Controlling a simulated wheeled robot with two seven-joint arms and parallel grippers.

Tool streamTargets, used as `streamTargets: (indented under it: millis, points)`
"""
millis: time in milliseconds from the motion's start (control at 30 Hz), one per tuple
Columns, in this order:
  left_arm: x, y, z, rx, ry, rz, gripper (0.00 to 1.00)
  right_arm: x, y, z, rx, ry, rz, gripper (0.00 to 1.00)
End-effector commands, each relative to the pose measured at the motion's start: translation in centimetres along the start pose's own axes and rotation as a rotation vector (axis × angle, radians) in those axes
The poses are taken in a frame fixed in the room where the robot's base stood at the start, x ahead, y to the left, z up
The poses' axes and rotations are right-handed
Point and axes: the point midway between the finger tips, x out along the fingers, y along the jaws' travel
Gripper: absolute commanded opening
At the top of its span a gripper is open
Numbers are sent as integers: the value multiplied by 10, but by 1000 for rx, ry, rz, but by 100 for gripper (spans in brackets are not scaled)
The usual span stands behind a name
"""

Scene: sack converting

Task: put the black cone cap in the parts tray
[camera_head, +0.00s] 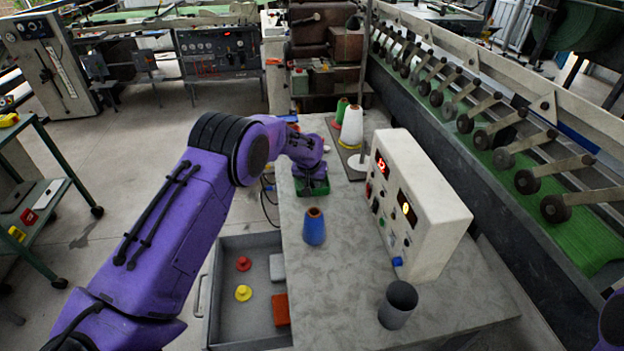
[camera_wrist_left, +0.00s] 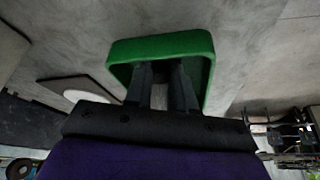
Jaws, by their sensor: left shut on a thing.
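The green parts tray (camera_head: 325,184) stands on the grey worktable, at the left edge of its far half. It also shows in the left wrist view (camera_wrist_left: 160,45) as a green-walled box. My left gripper (camera_head: 312,188) points down at the tray, with its fingers (camera_wrist_left: 163,85) inside the green walls. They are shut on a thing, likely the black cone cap. I cannot make the cap out, as the dark fingers hide it, and I see it nowhere else. My right gripper is out of view.
A blue cone (camera_head: 314,228) stands nearer on the worktable, beside a white control box (camera_head: 420,205). A dark grey cup (camera_head: 398,304) is at the front. An open drawer (camera_head: 235,325) at left holds red and yellow caps and two blocks. White and green cones stand behind.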

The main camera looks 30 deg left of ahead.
Motion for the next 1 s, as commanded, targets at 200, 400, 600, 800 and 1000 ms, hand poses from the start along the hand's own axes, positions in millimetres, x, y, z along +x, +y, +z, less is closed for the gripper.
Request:
streamTargets:
  millis: [200, 400, 600, 800, 1000]
  points:
    - [3, 0, 2, 0, -1, 0, 0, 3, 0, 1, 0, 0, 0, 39]
    - [2, -1, 1, 0, 0, 0, 34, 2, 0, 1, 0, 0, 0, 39]
    - [-4, 0, -1, 0, 1, 0, 34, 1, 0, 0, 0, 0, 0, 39]
    - [-48, 0, -1, 1, 3, 0, 34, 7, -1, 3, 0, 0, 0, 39]
    - [-96, 0, 0, 0, 3, 1, 34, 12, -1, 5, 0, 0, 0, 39]
